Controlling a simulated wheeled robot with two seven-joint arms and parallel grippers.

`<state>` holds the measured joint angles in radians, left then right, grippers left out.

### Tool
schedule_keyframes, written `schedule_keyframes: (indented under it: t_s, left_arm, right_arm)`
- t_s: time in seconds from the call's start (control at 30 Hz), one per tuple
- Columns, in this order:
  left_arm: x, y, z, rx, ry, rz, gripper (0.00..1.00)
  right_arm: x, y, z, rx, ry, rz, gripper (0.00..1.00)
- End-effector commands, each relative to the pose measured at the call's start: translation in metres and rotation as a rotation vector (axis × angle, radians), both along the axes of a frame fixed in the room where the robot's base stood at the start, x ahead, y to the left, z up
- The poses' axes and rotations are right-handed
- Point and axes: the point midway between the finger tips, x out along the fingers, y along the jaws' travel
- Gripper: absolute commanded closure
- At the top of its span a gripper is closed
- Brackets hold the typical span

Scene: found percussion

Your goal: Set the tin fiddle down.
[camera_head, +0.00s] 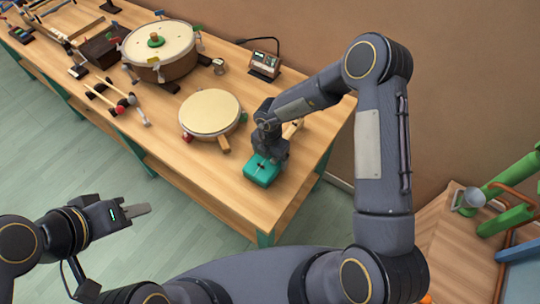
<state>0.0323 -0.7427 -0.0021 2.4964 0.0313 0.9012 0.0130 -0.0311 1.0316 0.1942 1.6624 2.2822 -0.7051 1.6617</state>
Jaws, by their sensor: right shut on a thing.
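The tin fiddle has a teal box-like body (259,173) and shows at the right end of the wooden table, near its front edge. My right gripper (267,155) points down over it and is shut on it. A short pale wooden piece shows just behind the gripper, and I cannot tell if it is the fiddle's neck. The gripper hides part of the fiddle. I cannot tell whether its underside touches the tabletop. My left gripper (140,211) is empty, over the floor in front of the table. Its fingers are seen edge-on, so their opening is unclear.
A pale round drum (210,111) lies left of the fiddle on the table (195,160). A larger drum (158,52) stands behind it. A small device (265,64) with a cable sits at the back. Mallets (119,101) lie near the front edge. Green and orange pipes (513,190) stand at right.

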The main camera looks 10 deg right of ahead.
Motion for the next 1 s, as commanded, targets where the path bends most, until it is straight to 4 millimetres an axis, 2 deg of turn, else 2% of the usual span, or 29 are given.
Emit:
schedule_keyframes:
  t_s: [0.13,0.17,0.27,0.47,0.63,1.0]
  left_arm:
    - [0.0,0.0,-0.002,0.0,0.0,0.0,0.64]
    - [0.0,0.0,-0.001,0.0,0.0,0.0,0.64]
    - [0.0,0.0,-0.001,0.0,0.0,0.0,0.64]
    - [0.0,0.0,-0.001,0.0,0.0,0.0,0.64]
    - [0.0,0.0,-0.001,0.0,0.0,0.0,0.64]
    - [0.0,0.0,-0.003,0.0,0.0,0.0,0.64]
  right_arm:
    - [0.0,0.0,-0.003,0.0,0.0,0.0,0.45]
    - [0.0,0.0,-0.003,0.0,0.0,0.0,0.11]
    - [0.0,0.0,-0.002,0.0,0.0,0.0,0.0]
    - [0.0,0.0,-0.002,0.0,0.0,0.0,0.0]
    - [0.001,0.0,0.012,0.001,-0.004,0.0,0.0]
    - [0.001,0.0,0.088,0.001,-0.004,-0.001,0.0]
